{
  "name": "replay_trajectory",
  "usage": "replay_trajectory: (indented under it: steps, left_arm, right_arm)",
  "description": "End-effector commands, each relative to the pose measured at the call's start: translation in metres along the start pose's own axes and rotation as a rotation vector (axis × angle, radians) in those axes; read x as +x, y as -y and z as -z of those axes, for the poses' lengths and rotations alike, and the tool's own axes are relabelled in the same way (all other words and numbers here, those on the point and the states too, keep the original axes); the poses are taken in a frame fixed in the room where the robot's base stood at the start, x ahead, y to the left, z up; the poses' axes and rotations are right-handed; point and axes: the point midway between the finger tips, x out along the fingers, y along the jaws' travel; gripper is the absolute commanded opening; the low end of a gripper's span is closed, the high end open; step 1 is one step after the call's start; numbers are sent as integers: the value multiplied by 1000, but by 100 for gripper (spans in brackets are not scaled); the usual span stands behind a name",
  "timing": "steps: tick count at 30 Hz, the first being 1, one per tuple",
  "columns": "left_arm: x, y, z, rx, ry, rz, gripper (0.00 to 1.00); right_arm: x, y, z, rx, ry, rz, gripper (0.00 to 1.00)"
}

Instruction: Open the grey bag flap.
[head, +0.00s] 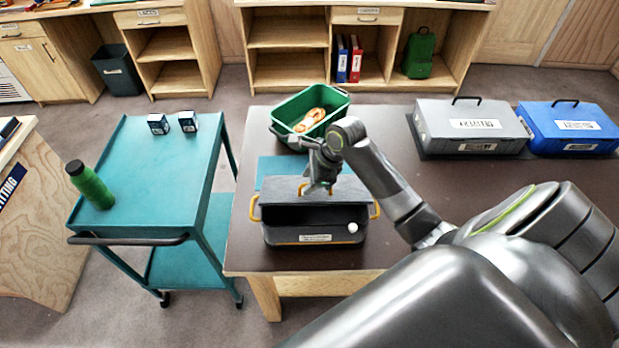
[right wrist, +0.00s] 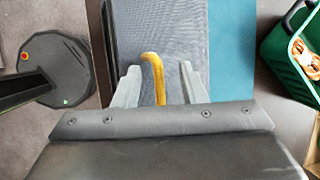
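The grey bag (head: 316,239) is a dark open-topped box shape with yellow side handles, near the front left of the brown table. Its lighter grey flap (head: 343,189) is at the bag's back side, and the dark inside shows in front of it. How steeply the flap stands is hard to tell. My right gripper (head: 318,188) is over the flap. In the right wrist view, its two fingers (right wrist: 160,85) stand apart on either side of the flap's yellow tab (right wrist: 152,68), with gaps showing. A white ball (head: 353,228) shows at the bag's right front. My left gripper is out of view.
A green crate (head: 285,108) with tan rope stands behind the bag, near a teal mat (head: 275,168). Grey (head: 470,128) and blue (head: 568,128) cases stand at the right back. A teal cart (head: 150,165) stands left of the table (head: 400,120).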

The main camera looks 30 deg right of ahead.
Motion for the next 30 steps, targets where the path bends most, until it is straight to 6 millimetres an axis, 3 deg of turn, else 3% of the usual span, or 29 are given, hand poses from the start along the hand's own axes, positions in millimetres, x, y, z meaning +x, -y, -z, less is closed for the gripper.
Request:
replay_trajectory:
  steps: [2, 11, 19, 30]
  left_arm:
    - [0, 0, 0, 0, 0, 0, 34]
    - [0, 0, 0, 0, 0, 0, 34]
    - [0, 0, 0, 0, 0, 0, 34]
    - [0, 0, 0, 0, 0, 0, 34]
  right_arm:
    - [0, 0, 0, 0, 0, 0, 37]
    - [0, 0, 0, 1, 0, 1, 0]
    - [-2, 4, 0, 1, -1, 2, 0]
    - [-12, 25, -5, 0, -1, 4, 0]
